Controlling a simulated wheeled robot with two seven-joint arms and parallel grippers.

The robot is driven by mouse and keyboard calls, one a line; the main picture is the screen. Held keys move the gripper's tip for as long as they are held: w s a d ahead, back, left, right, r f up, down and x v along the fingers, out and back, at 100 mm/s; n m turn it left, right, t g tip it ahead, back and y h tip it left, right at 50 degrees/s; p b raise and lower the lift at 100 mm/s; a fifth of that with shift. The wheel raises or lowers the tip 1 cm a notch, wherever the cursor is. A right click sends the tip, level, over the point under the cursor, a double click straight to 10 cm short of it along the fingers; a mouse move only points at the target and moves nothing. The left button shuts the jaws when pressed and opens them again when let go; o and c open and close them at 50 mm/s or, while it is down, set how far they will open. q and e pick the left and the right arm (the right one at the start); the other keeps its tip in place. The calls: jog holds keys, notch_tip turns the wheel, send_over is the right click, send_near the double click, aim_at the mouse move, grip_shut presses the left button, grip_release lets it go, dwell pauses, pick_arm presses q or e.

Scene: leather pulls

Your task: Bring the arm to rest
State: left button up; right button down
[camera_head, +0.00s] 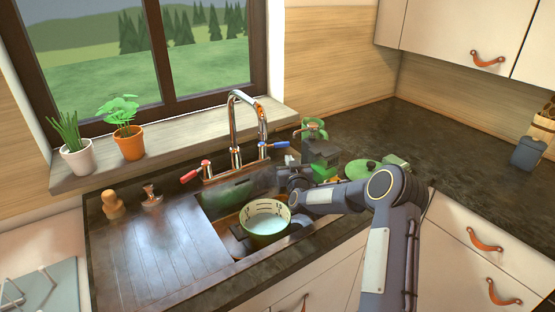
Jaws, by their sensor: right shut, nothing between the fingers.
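My right arm comes in from the lower right and reaches over the front edge of the sink. My right gripper (296,187) is at the arm's far end, above the right side of the sink, behind and right of a green-rimmed pot (265,219). It is shut and holds nothing; its fingertips are small and partly hidden by my arm. The pot stands upright in the sink (222,190), with a pale inside and dark marks on its inner wall. My left gripper is not in view.
A chrome faucet (234,125) with red and blue handles rises behind the sink. A green lid (362,168) and other items lie right of it on the dark counter. Potted plants (129,142) line the sill. The right counter (440,138) is mostly clear. Drawers with leather pulls (484,240) are below.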

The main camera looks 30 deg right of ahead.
jog(key=s+a+r+n+g+y, duration=0.35)
jog(key=s+a+r+y, duration=0.25)
jog(key=s+a+r, duration=0.6)
jog(key=s+a+f+g+y, duration=0.1)
jog(key=s+a, duration=0.3)
jog(key=s, duration=0.8)
jog(key=s+a+f+m+g+y, duration=0.1)
jog(key=s+a+f+g, duration=0.2)
jog(key=s, duration=0.9)
jog(key=s+a+f+g+y, duration=0.1)
jog(key=s+a+g, duration=0.3)
jog(key=s, duration=0.7)
jog(key=shift+s+a+f+y, duration=0.3)
jog(key=shift+s+a+f, duration=0.1)
jog(key=shift+f, duration=0.4)
